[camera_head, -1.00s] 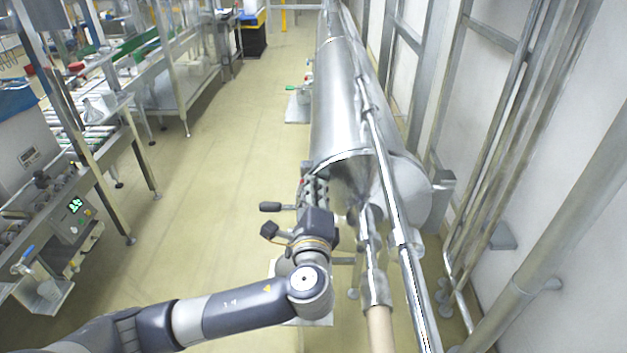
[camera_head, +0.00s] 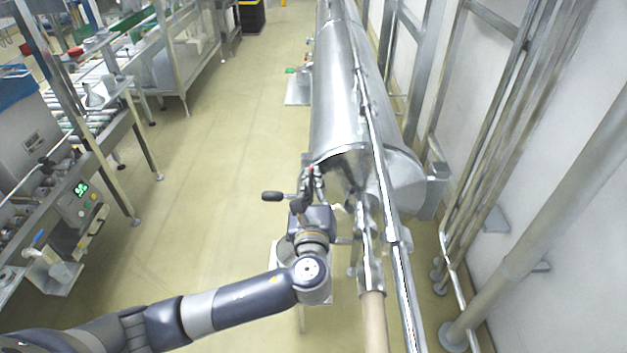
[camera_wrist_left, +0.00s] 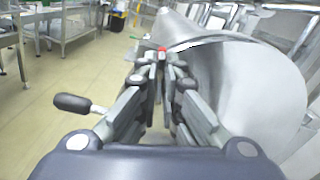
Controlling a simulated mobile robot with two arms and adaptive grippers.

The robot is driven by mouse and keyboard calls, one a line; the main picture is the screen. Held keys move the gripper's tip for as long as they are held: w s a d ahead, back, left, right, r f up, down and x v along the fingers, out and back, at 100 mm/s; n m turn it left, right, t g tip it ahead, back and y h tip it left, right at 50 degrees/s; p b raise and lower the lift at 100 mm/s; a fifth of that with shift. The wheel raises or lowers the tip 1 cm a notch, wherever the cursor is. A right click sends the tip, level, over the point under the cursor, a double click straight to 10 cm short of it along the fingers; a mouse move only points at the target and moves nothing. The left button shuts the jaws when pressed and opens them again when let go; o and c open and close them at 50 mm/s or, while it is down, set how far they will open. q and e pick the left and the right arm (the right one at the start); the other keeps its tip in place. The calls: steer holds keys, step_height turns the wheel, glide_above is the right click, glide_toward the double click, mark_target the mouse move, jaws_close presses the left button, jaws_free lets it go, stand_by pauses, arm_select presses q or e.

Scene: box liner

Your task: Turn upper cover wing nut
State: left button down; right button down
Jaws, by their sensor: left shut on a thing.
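The steel cylinder (camera_head: 338,95) runs away from me, with its cover at the near end. My left gripper (camera_head: 311,172) is at the left edge of that near end. In the left wrist view its fingers (camera_wrist_left: 163,57) come together beside the cylinder's rim and are shut on a small part. A bit of red (camera_wrist_left: 161,50) shows at the fingertips. The part is mostly hidden by the fingers, so I cannot make out the wing nut's shape. My right gripper is not in view.
A black-handled lever (camera_head: 272,196) sticks out left of my gripper and also shows in the left wrist view (camera_wrist_left: 72,103). A long pipe (camera_head: 383,185) runs along the cylinder's right side. The floor on the left is clear, up to a conveyor machine (camera_head: 75,205).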

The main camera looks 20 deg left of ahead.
arm_select(q)
steer(key=shift+f+m, duration=0.15)
steer(key=shift+m, duration=1.05)
steer(key=c, duration=1.8)
jaws_free()
steer(key=v, duration=1.2)
steer(key=shift+s, duration=0.1)
